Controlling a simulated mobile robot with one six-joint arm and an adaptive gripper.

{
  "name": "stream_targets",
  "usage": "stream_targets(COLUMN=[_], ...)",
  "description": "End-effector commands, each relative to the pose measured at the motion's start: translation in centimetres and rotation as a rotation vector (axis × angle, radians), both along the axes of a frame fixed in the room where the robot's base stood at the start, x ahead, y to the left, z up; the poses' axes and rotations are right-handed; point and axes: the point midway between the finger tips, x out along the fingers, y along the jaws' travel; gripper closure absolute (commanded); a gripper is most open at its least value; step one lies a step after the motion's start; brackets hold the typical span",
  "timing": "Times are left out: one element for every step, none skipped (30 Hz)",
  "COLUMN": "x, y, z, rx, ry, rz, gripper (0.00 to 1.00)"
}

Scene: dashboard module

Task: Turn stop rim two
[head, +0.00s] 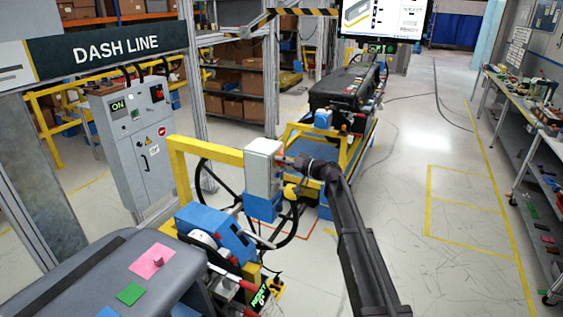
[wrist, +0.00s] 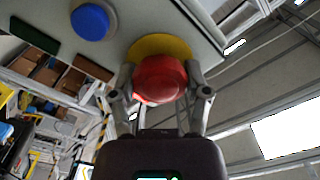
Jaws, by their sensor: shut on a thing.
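A red round stop knob (wrist: 159,79) sits on a yellow disc (wrist: 160,48) on a light grey box, seen close up in the wrist view. The fingers of my gripper (wrist: 160,92) lie on its left and right sides and are shut on it. In the head view the grey box (head: 263,168) stands on a yellow frame, and my gripper (head: 287,161) reaches its right face from the right. The knob is mostly hidden there. Any markings on the rim are too small to tell.
A blue button (wrist: 90,22) sits on the same box, left of the knob. A steering wheel (head: 290,225) and blue blocks are below the box. A dark dashboard (head: 80,280) is at front left. The floor (head: 410,150) to the right is clear.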

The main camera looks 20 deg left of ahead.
Motion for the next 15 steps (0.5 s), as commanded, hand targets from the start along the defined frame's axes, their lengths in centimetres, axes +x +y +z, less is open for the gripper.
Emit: stream_targets(x=[0.01, 0.01, 0.01, 0.01, 0.01, 0.01, 0.01, 0.01, 0.01, 0.01, 0.01, 0.01, 0.01, 0.01, 0.01], y=[0.05, 0.05, 0.05, 0.05, 0.05, 0.05, 0.05, 0.05, 0.05, 0.05, 0.05, 0.05, 0.05, 0.05, 0.05], z=[0.04, 0.04, 0.04, 0.04, 0.04, 0.04, 0.04, 0.04, 0.04, 0.04, 0.04, 0.04, 0.04, 0.04, 0.04], rx=[0.003, 0.003, 0.004, 0.004, 0.004, 0.005, 0.005, 0.004, 0.004, 0.004, 0.004, 0.004, 0.004, 0.004, 0.004], ry=[0.015, 0.022, 0.029, 0.034, 0.038, 0.041, 0.043, 0.044, 0.044, 0.044, 0.044, 0.043, 0.043, 0.043, 0.043], rz=[0.000, 0.000, 0.000, 0.000, 0.000, 0.000, 0.000, 0.001, 0.001, 0.001, 0.001, 0.001, 0.001, 0.001, 0.001], gripper=[0.86, 0.86, 0.86, 0.86, 0.86, 0.86, 0.86, 0.86, 0.86, 0.86, 0.86, 0.86, 0.86, 0.86, 0.86])
